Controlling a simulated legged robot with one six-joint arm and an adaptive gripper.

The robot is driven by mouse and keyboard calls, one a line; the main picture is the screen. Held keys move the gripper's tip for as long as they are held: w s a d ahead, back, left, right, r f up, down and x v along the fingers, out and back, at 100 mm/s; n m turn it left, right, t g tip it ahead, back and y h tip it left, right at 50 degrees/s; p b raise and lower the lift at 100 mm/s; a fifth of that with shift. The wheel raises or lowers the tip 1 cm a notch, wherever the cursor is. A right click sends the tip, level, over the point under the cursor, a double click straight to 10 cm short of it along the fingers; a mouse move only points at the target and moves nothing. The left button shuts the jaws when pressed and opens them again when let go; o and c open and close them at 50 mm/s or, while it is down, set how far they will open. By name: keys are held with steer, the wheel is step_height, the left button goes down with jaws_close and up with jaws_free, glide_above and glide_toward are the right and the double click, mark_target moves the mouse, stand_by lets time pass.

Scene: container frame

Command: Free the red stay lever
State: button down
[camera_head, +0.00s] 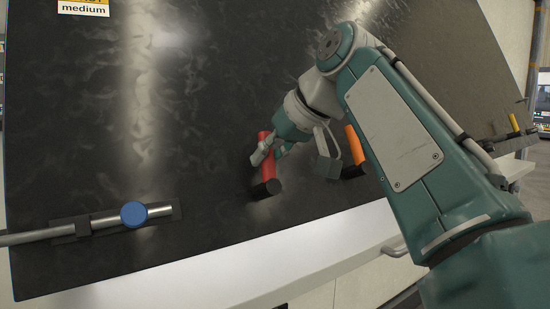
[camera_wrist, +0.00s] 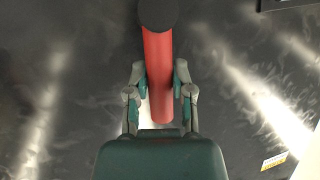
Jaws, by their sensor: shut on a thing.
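The red stay lever (camera_head: 266,168) is a red cylinder with a black end, standing out against the dark panel in the head view. It also shows in the wrist view (camera_wrist: 158,62), running down between my fingers with its black end at the top. My gripper (camera_head: 265,153) is shut on the red lever, with one finger on each side of it; both fingers also show in the wrist view (camera_wrist: 159,82).
An orange handle (camera_head: 354,144) with a black base is just right of my wrist. A blue knob (camera_head: 133,214) on a metal bar (camera_head: 105,221) is at the lower left. A yellow handle (camera_head: 514,122) is at the far right. A pale ledge (camera_head: 300,245) runs below the dark panel (camera_head: 120,120).

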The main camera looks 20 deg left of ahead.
steer(key=shift+s+a+f+n+h, duration=0.15)
steer(key=shift+s+a+n+h, duration=0.2)
steer(key=shift+n, duration=0.35)
steer(key=shift+c, duration=2.4)
jaws_free()
steer(key=shift+a, duration=0.1)
